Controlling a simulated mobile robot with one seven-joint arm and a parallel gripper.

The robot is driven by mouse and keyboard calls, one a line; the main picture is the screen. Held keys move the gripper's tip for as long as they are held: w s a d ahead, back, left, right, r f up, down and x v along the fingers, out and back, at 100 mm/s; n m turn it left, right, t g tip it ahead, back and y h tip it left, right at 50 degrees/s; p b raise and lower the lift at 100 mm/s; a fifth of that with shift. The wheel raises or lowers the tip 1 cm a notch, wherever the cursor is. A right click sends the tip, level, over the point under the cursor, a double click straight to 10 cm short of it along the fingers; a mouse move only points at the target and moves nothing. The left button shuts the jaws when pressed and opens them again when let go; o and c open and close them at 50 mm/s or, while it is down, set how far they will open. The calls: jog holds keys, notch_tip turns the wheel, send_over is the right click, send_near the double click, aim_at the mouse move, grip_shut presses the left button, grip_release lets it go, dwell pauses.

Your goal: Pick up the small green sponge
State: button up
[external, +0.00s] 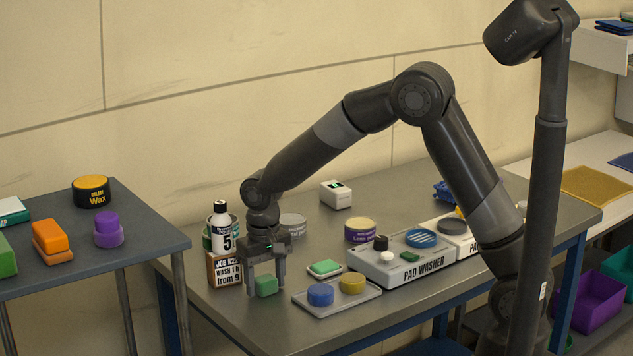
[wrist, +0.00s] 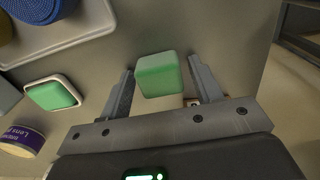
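A small green sponge (external: 266,286), block-shaped, sits on the grey workbench near its front left edge. It also shows in the wrist view (wrist: 160,75), between the fingers. My gripper (external: 266,280) points down over it, with one finger on either side. In the wrist view my gripper (wrist: 165,85) is open, with a visible gap between the sponge and each finger. A second green pad (external: 325,267) lies on a white dish to the right; the wrist view shows it at the left (wrist: 52,95).
A tray (external: 300,298) with blue and yellow round pads is right of my gripper. The pad washer (external: 400,268) is further right. A side table (external: 140,245) stands left across a gap.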

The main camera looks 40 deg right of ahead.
jog(key=c, duration=0.8)
jog(key=shift+r, duration=0.15)
